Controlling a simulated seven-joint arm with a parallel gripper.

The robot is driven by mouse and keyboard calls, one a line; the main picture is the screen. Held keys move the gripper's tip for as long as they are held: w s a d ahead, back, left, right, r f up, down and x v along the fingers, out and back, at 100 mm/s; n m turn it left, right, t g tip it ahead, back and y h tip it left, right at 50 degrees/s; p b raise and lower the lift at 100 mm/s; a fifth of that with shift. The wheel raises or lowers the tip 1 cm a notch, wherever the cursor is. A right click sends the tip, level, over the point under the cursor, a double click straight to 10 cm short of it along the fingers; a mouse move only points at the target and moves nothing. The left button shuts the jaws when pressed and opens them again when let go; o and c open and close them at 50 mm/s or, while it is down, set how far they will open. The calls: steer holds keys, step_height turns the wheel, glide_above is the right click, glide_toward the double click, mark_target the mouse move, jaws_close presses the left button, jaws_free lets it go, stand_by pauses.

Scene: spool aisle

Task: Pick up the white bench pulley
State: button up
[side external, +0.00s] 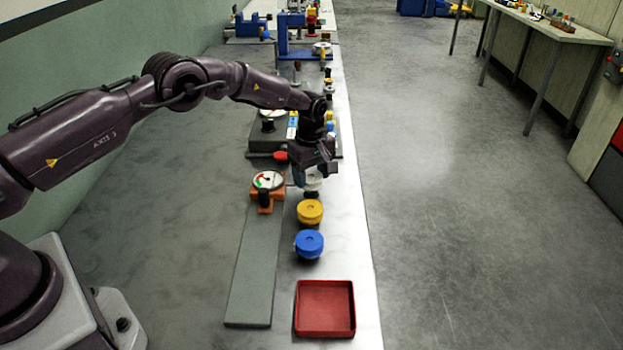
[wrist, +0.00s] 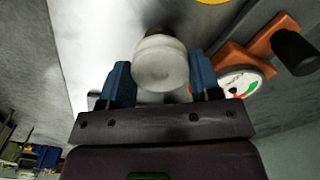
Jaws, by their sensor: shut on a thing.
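The white bench pulley (wrist: 161,65) is between the two blue fingers of my gripper (wrist: 161,84) in the wrist view. It is round and pale, with a darker part behind it. In the side external view my gripper (side external: 312,172) points down over the bench, and the white pulley (side external: 313,183) shows just under it, partly hidden by the gripper. My gripper is shut on the white pulley. I cannot tell whether the pulley is clear of its support.
A yellow pulley (side external: 310,211) and a blue pulley (side external: 309,244) stand nearer in the same row. A red tray (side external: 325,308) lies at the near end. An orange stand with a dial gauge (side external: 267,185) is close on the left. More bench items stand beyond.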

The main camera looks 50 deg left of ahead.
steer(key=s+r, duration=1.1)
steer(key=s, duration=0.3)
steer(key=shift+d+r, duration=0.25)
steer(key=shift+d, duration=0.2)
steer(key=s+d+f+m, duration=0.1)
steer(key=s+d+f, duration=0.1)
steer(key=d, duration=0.6)
steer(key=s+d+f, duration=0.2)
steer(key=d, duration=0.7)
steer(key=s+d+f+m, duration=0.1)
steer(key=s+d+f, duration=0.15)
steer(key=d, duration=0.55)
steer(key=shift+w+f+n, duration=0.2)
steer(key=shift+f+n, duration=0.3)
steer(key=shift+f, duration=1)
steer(key=shift+w+f+n, duration=0.15)
steer(key=shift+f+n, duration=0.35)
steer(key=shift+f, duration=1)
